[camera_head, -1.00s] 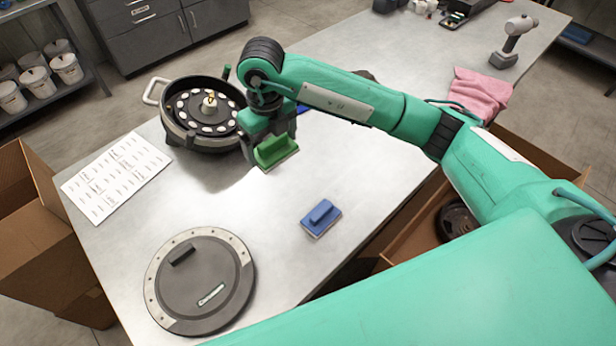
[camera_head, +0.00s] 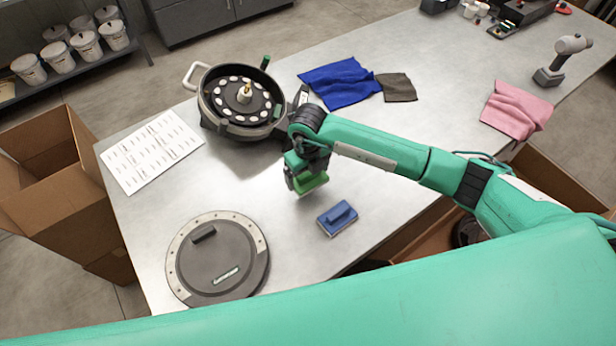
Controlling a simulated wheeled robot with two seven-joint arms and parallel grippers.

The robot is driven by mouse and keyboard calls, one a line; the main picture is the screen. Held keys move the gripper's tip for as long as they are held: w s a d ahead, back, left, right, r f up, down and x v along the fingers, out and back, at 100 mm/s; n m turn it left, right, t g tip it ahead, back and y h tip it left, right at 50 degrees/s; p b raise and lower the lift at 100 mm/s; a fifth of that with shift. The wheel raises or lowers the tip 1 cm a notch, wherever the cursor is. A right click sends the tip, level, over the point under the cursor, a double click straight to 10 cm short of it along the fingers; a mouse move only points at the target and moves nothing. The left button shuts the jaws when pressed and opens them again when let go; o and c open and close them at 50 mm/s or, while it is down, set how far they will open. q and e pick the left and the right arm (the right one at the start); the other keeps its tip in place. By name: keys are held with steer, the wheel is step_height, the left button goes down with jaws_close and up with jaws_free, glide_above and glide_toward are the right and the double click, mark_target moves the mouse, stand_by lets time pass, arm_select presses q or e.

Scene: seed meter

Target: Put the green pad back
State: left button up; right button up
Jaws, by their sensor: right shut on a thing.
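The green pad (camera_head: 311,184) is in my right gripper (camera_head: 305,176), which is shut on it. The pad is tilted and close above the metal table (camera_head: 240,190); I cannot tell whether its lower edge touches the top. A blue pad (camera_head: 338,218) with a raised grip lies flat on the table, a little below and right of the green pad. The gripper's wrist hides part of the green pad. My left gripper is not in view.
The seed meter (camera_head: 240,100) stands open behind, to the left of my right arm. Its round grey lid (camera_head: 218,258) lies front left. A printed sheet (camera_head: 152,152), blue cloth (camera_head: 340,83), dark cloth (camera_head: 396,87), pink cloth (camera_head: 515,108) and a drill (camera_head: 562,58) also lie on the table.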

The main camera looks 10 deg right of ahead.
mark_target(308, 183)
step_height(308, 183, down, 4)
steer(key=shift+r+p, duration=0.1)
steer(key=shift+p, duration=0.55)
steer(key=shift+f, duration=0.4)
steer(key=shift+f, duration=0.15)
steer(key=o, duration=0.7)
